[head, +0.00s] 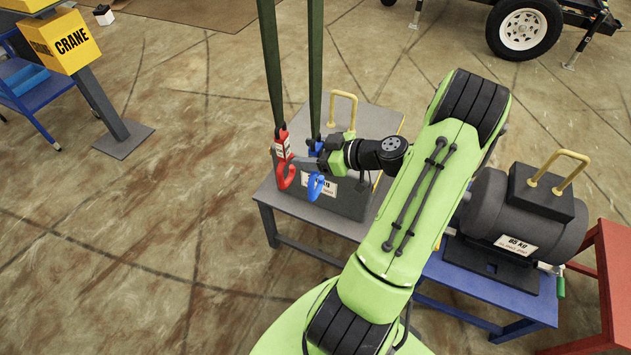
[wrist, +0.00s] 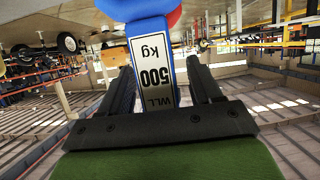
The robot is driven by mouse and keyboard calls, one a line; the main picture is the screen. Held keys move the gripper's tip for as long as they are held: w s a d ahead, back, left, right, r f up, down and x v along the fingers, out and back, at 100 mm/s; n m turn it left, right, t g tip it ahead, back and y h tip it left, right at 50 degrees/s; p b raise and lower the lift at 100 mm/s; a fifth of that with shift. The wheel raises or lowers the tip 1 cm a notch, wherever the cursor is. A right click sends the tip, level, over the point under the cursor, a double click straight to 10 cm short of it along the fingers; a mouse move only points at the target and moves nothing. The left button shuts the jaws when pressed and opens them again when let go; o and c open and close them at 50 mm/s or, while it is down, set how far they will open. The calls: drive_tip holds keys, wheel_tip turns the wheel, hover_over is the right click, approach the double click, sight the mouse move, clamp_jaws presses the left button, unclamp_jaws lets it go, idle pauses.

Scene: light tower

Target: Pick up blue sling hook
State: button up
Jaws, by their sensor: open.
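The blue sling hook (head: 315,184) hangs from a dark green sling (head: 315,70) in the head view. My gripper (head: 318,158) is at the upper part of this hook. In the wrist view the hook's blue body with a "WLL 500 kg" label (wrist: 153,68) stands between the two dark fingers of my gripper (wrist: 158,85). The fingers are open, with the labelled part between them; contact cannot be told. A red sling hook (head: 284,160) hangs just left of the blue one from another green sling.
A grey weight (head: 335,198) with a yellow handle stands on a grey table (head: 268,192) behind the hooks. A dark motor-like 85 kg weight (head: 490,205) stands on a blue table (head: 455,278) at right. A yellow crane box (head: 70,42) stands at upper left.

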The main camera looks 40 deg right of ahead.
drive_tip(key=shift+w+f, duration=0.1)
drive_tip(key=shift+w, duration=0.1)
drive_tip(key=c, duration=1.2)
